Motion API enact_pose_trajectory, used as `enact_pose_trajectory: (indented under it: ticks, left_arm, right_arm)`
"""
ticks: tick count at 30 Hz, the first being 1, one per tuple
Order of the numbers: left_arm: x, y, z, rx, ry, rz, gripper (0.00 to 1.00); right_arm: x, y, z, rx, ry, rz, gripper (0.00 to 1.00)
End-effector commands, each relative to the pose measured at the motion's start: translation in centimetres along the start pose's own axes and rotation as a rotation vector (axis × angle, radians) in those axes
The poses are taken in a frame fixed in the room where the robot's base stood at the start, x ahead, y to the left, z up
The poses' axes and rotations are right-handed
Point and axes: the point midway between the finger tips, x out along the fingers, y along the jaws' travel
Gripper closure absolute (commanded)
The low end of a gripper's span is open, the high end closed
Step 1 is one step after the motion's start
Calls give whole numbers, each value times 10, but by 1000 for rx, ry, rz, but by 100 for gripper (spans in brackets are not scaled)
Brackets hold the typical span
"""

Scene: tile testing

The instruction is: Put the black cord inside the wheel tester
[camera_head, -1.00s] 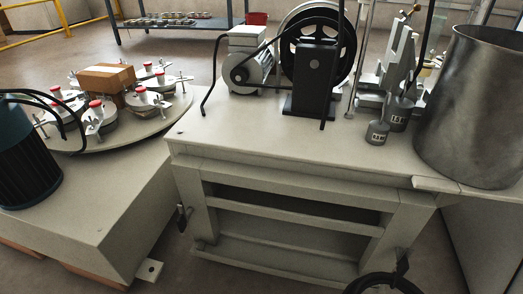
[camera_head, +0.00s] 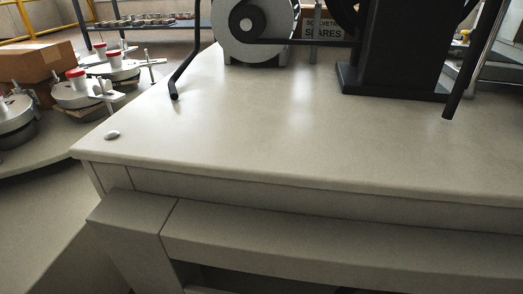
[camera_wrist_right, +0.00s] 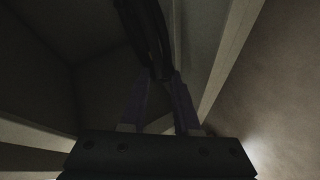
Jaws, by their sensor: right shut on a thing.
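In the right wrist view, my right gripper (camera_wrist_right: 160,92) is shut on the black cord (camera_wrist_right: 147,30). The cord runs up from between the fingertips as dark strands; the dim light hides its full shape. In the head view, the bench machine that looks like the wheel tester shows a grey motor (camera_head: 285,48), a black belt (camera_head: 310,41) and a black upright (camera_head: 400,60). Its large wheel is mostly cut off by the top edge. Neither gripper is in the head view, and my left gripper is in no frame now.
The pale bench top (camera_head: 250,130) is clear in front of the machine. A bent black bar (camera_head: 190,62) stands left of the motor, and a dark bar slants at right. A cardboard box (camera_head: 312,22) shows behind. Clamped pots (camera_head: 85,92) stand on the round platform at left.

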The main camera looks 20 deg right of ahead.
Motion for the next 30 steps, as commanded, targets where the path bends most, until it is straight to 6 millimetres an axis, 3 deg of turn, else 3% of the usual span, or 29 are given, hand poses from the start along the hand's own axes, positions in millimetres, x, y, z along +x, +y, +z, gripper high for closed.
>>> enact_pose_trajectory:
  ticks: [15,18,23,30]
  left_arm:
    - [32,0,16,7,-14,-4,50]
    - [37,0,18,9,-13,-5,50]
    - [41,-1,18,10,-13,-6,50]
    - [72,0,29,10,-12,-6,50]
  right_arm:
    - [135,50,-23,-1,5,12,100]
    - [151,57,-26,0,4,10,100]
    - [160,60,-27,-1,3,5,100]
    - [172,34,-16,-2,3,5,100]
